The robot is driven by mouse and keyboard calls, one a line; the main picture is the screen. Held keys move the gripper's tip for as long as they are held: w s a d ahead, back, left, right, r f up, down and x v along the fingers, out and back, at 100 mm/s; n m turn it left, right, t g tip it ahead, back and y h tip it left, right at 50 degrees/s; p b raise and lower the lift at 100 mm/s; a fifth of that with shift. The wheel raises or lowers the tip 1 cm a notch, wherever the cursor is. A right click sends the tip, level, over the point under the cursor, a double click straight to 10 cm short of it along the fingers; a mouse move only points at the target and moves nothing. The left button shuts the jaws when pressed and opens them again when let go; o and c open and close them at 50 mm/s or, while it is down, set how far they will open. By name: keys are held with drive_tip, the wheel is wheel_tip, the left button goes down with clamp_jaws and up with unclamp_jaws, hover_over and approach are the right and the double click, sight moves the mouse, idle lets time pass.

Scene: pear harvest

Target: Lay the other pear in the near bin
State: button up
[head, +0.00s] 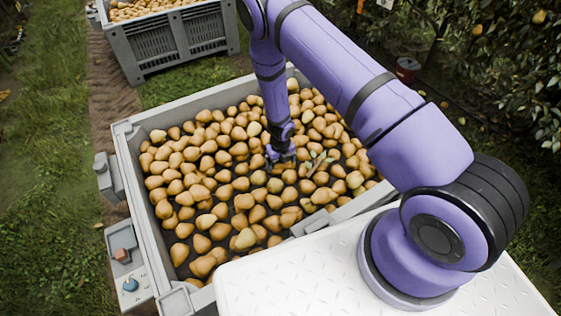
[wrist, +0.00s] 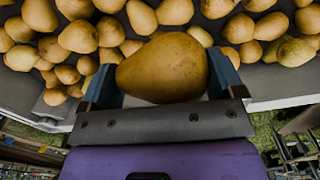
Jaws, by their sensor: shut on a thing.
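The near bin (head: 128,165) is a grey crate with many yellow-brown pears spread over its dark floor. My gripper (head: 281,157) is inside the bin's outline in the head view, over the pears right of its middle. In the wrist view my gripper (wrist: 160,85) is shut on a large yellow-brown pear (wrist: 165,68), which lies crosswise between the two blue-grey fingers. In the head view the held pear cannot be made out clearly under the gripper. How far it is above the other pears is hard to tell.
A second grey bin (head: 152,42) full of pears stands farther back. Green leaves (head: 318,160) lie among the pears just right of my gripper. Side trays (head: 122,240) hang on the near bin's left. A red bucket (head: 407,68) stands by the trees. Dark bare floor shows between pears.

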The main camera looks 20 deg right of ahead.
sight(281, 166)
drive_tip(key=shift+f, duration=4.5)
drive_tip(key=shift+f, duration=2.5)
drive_tip(key=o, duration=0.8)
wheel_tip(281, 166, up, 11)
drive_tip(key=shift+f, duration=0.1)
